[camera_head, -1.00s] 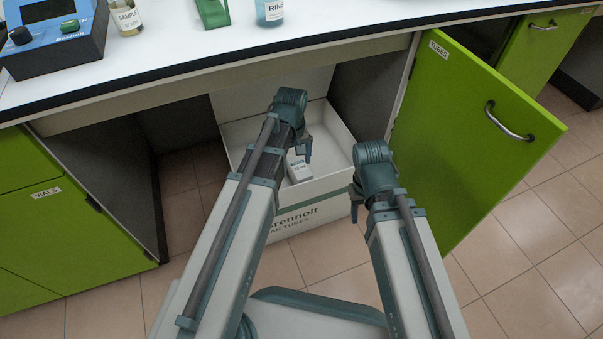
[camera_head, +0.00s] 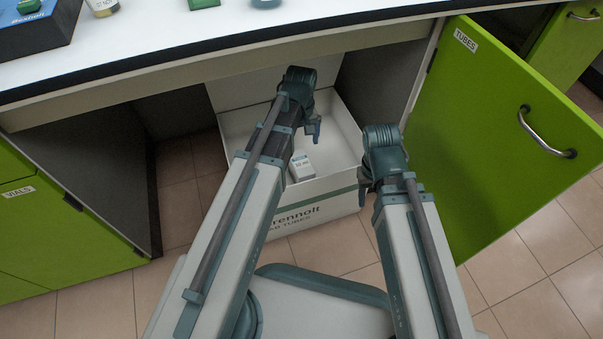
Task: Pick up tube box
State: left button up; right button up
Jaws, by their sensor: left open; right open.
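A small white tube box (camera_head: 302,168) with a blue-edged label stands inside a large open white carton (camera_head: 338,186) marked "Brennolt" and "Lab Tubes". The carton is on the floor under the bench, and my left forearm hides part of it. My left gripper (camera_head: 314,128) is over the carton, above and apart from the small box. It is open and empty, though its fingers are only partly visible. My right gripper (camera_head: 364,190) is at the carton's right front corner, outside it, open and empty. Its fingers are mostly hidden behind its wrist.
A green door (camera_head: 490,130) labelled "TUBES" stands open on the right. The white bench top (camera_head: 220,45) overhangs the carton, with a blue device (camera_head: 35,28) at its left. A green cabinet (camera_head: 60,240) labelled "VIALS" is at left. Tiled floor is clear at lower right.

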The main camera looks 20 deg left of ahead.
aim_at(301, 163)
pick_arm(q)
notch_tip(301, 163, down, 6)
jog(key=b, duration=0.5)
jog(key=shift+f, duration=0.25)
jog(key=f+b, duration=0.5)
jog(key=shift+w+f+b, duration=0.15)
jog(key=shift+w+b, duration=0.05)
jog(key=shift+b, duration=0.2)
jog(key=shift+c, duration=0.2)
jog(key=c, duration=1.5)
jog(key=shift+r, duration=0.2)
